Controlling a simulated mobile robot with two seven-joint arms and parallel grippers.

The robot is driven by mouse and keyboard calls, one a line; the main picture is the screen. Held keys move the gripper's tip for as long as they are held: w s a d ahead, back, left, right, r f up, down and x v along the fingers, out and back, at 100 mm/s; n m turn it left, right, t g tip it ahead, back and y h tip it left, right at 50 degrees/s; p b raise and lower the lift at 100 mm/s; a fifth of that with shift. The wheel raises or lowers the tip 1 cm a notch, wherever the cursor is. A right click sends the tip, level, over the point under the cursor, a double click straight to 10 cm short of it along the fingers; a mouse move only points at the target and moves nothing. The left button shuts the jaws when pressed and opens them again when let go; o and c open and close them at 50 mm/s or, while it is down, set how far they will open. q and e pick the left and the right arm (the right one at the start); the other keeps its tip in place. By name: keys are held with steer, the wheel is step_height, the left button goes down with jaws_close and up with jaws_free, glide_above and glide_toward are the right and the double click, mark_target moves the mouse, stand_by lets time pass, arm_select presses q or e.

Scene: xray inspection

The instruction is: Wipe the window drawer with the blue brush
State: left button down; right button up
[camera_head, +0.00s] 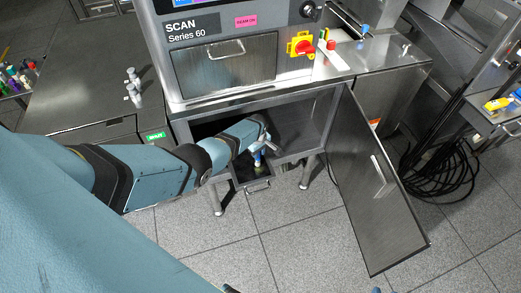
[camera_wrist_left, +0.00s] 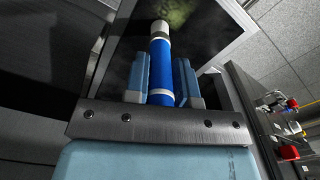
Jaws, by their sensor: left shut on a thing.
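My left gripper (camera_head: 262,150) reaches into the open cabinet under the scanner and is shut on the blue brush. In the left wrist view my left gripper (camera_wrist_left: 162,88) has its fingers on both sides of the blue brush (camera_wrist_left: 160,62), which points away toward a framed dark pane. A greenish, mottled smudge shows on the pane beside the brush's pale tip. I cannot tell whether the tip touches it. In the head view the window drawer (camera_head: 257,186) stands pulled out below the gripper, with the brush (camera_head: 257,158) just above it. My right gripper is out of view.
The cabinet door (camera_head: 378,190) hangs wide open on the right. The scanner (camera_head: 225,65) stands above, with a red and yellow switch (camera_head: 301,45). Black cables (camera_head: 440,172) lie coiled on the floor at right. The tiled floor in front is clear.

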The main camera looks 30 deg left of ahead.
arm_select(q)
steer(key=shift+s+a, duration=0.1)
steer(key=shift+s, duration=0.1)
steer(key=shift+a, duration=0.1)
steer(key=shift+s+a+p, duration=0.45)
steer(key=shift+s+p, duration=0.05)
steer(key=shift+p, duration=0.05)
steer(key=shift+s+a, duration=0.15)
steer(key=shift+s, duration=0.05)
steer(key=shift+s+a+p, duration=0.45)
steer(key=shift+s+p, duration=0.15)
steer(key=shift+p, duration=0.1)
steer(key=shift+s+a, duration=0.1)
steer(key=shift+s, duration=0.1)
steer(key=shift+s+a+p, duration=0.6)
steer(key=shift+s+a, duration=0.05)
